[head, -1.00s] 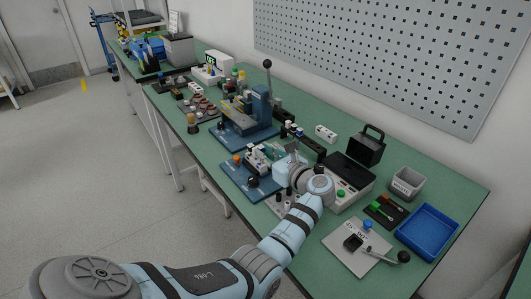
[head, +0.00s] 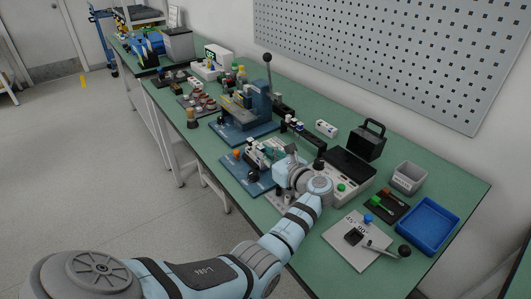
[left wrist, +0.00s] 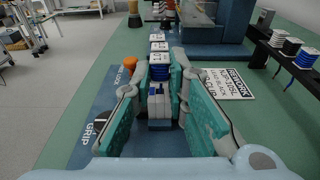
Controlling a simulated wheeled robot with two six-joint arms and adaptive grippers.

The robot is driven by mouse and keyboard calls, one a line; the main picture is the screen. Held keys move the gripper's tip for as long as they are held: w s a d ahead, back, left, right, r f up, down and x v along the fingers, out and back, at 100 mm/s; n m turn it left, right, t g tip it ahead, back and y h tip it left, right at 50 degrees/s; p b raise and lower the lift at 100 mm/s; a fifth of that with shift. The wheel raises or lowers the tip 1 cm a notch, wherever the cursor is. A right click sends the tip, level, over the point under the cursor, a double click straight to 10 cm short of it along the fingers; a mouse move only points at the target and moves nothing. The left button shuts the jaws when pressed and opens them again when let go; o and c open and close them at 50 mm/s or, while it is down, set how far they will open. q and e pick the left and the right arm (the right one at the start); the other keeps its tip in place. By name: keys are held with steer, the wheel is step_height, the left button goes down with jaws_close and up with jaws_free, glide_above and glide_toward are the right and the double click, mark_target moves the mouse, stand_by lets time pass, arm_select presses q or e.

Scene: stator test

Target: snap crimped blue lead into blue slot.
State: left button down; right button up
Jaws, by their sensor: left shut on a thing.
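My left gripper (head: 277,156) is over the blue fixture plate (head: 235,172) near the middle of the bench. In the left wrist view its two teal-padded fingers (left wrist: 155,80) are shut on a blue lead (left wrist: 159,73) with a white, marked top. A white block (left wrist: 160,104) with a blue mark shows between the fingers, just nearer the camera. More white-topped pieces (left wrist: 158,46) stand in a row beyond the lead. The fingers hide the lead's sides and lower end, so I cannot tell if it touches a slot. My right gripper is not in view.
A black rack (left wrist: 272,45) with white, black and blue leads stands to the right. A blue lever press (head: 258,105) stands behind the fixture. A grey tester box (head: 345,180), a blue tray (head: 428,226) and a lever plate (head: 352,240) lie to the right.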

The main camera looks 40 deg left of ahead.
arm_select(q)
steer(key=shift+f, duration=0.1)
stand_by(0.7)
steer(key=c, duration=1.5)
jaws_free()
steer(key=v, duration=0.7)
steer(key=shift+s+d, duration=0.1)
steer(key=shift+d, duration=0.2)
